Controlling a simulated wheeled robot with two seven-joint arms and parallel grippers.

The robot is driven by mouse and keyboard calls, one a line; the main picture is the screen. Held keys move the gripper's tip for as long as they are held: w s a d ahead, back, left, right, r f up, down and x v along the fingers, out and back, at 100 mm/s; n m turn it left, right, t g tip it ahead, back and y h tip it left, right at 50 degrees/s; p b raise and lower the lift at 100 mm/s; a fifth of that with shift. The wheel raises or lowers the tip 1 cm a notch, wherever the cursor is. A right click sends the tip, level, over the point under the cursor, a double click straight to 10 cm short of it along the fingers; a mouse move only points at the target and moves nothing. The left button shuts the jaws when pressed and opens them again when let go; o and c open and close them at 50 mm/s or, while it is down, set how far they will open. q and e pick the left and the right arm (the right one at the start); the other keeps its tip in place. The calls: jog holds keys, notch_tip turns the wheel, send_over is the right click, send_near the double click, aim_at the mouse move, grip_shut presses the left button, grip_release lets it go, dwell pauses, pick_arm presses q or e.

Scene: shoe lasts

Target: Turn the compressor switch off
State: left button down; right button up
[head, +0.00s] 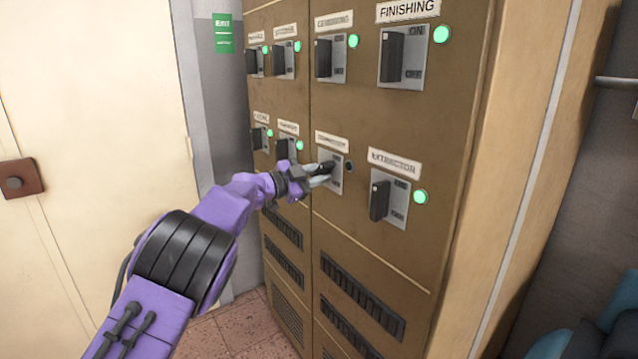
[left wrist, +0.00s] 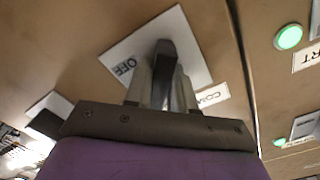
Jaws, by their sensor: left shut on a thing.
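The compressor switch (head: 329,167) is on the brown cabinet, in the lower row left of the extractor switch. Its dark knob (left wrist: 164,62) stands on a pale plate with OFF lettering (left wrist: 124,67) in the left wrist view. The lamp (head: 349,167) beside this switch is dark. My left gripper (head: 320,176) is at the switch, and in the left wrist view its fingers (left wrist: 163,88) are shut on the knob from both sides. The knob's exact angle is hard to tell because the fingers partly cover it. My right gripper is not in view.
The extractor switch (head: 389,198) is close at the right, with a lit green lamp (head: 420,197). The finishing switch (head: 402,57) and several others above and left also have green lamps lit. A pale door (head: 90,100) stands at the left.

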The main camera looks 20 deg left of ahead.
pick_arm(q)
jog(key=m+b, duration=0.4)
jog(key=m, duration=0.1)
jog(key=shift+f+m, duration=0.15)
jog(key=shift+m, duration=0.15)
jog(key=shift+r+m+b, duration=0.15)
jog(key=shift+m+b, duration=0.65)
jog(key=shift+m, duration=0.25)
jog(key=shift+r+m+b, duration=0.1)
jog(key=shift+m+b, duration=0.65)
jog(key=shift+m, duration=0.3)
jog(key=shift+a, duration=0.1)
jog(key=c, duration=1)
grip_release()
jog(key=shift+c, duration=0.2)
jog(key=shift+r, duration=0.1)
